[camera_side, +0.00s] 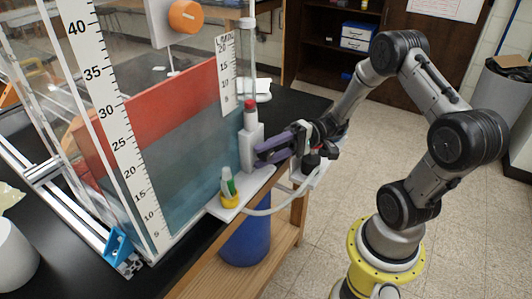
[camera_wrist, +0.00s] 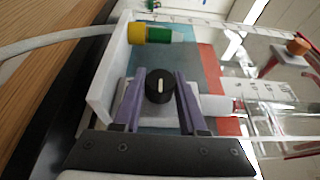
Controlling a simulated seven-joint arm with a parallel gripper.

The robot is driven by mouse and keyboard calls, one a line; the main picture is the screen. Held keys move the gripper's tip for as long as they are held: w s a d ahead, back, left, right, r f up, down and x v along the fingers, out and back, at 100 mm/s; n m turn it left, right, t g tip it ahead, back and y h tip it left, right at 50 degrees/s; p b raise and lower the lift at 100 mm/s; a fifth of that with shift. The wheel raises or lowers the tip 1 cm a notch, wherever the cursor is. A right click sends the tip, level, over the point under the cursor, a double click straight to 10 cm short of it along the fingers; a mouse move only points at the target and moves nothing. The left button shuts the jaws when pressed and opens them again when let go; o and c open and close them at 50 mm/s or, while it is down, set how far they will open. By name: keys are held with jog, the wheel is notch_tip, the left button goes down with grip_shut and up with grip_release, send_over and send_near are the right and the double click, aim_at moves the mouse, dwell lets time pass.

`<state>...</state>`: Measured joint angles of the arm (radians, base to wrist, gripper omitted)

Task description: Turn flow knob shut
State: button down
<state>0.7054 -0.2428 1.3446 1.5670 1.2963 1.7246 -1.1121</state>
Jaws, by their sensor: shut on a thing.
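The black flow knob (camera_wrist: 160,88) has a short white mark, which stands upright in the wrist view. It sits on a white block at the tank's side. My gripper (camera_wrist: 160,76) has its two purple fingers on either side of the knob, shut on it. In the side view my gripper (camera_side: 262,152) reaches from the right to the white fitting by the tank's corner. The knob itself is hidden there behind the fingers.
A tank (camera_side: 180,180) with red and blue-grey layers and a printed scale stands left. A yellow and green fitting (camera_side: 229,190) with a white hose (camera_side: 262,211) is close below my gripper. An orange knob (camera_side: 185,16) is higher up.

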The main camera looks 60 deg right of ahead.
jog(key=shift+c, duration=2.2)
grip_release()
jog(key=v, duration=1.3)
jog(key=shift+s+d, duration=0.2)
jog(key=shift+d, duration=0.15)
